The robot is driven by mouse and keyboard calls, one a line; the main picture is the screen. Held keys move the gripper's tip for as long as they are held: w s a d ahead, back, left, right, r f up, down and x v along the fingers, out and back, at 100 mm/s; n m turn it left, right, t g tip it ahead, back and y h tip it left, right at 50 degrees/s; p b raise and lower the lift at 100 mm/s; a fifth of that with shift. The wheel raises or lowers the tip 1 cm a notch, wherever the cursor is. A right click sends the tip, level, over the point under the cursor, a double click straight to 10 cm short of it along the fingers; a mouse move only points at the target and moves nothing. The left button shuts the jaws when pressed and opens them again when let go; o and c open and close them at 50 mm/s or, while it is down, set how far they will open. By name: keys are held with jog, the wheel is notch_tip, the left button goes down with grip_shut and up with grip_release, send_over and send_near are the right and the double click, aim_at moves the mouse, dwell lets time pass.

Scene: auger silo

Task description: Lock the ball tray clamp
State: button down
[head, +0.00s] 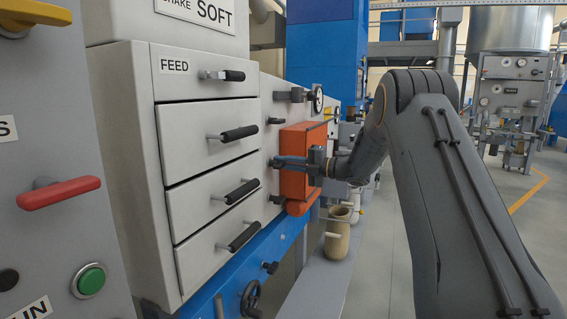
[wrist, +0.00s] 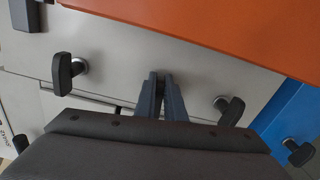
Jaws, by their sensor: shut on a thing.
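My gripper (head: 281,163) is at the grey panel right of the drawers, beside the orange box. In the wrist view its two fingers (wrist: 160,76) are close together, shut on a small dark part at their tips. This is likely the ball tray clamp's handle, but the fingers hide most of it, and I cannot tell how it is turned. Similar black handles show on either side in the wrist view, one at left (wrist: 66,73) and one at right (wrist: 231,111). In the head view, black handles sit above (head: 276,121) and below (head: 277,199) my gripper.
The orange box (head: 304,140) sticks out of the panel close to my gripper. Drawers with black handles (head: 238,133) are at left, with a red lever (head: 58,193) and green button (head: 90,280) nearer. A tan cup (head: 337,236) stands below right. Open floor lies at right.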

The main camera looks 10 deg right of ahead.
jog(key=shift+s+a+f+m, duration=0.15)
jog(key=shift+f+m, duration=0.3)
jog(key=shift+m, duration=0.15)
jog(key=c, duration=1.8)
grip_release()
jog(key=shift+a+r, duration=0.1)
jog(key=shift+a, duration=0.05)
jog(key=shift+c, duration=0.2)
jog(key=shift+d+r, duration=0.1)
jog(key=shift+d, duration=0.1)
jog(key=shift+s+d, duration=0.1)
jog(key=shift+d, duration=0.15)
jog(key=b+v, duration=0.1)
jog(key=v, duration=0.6)
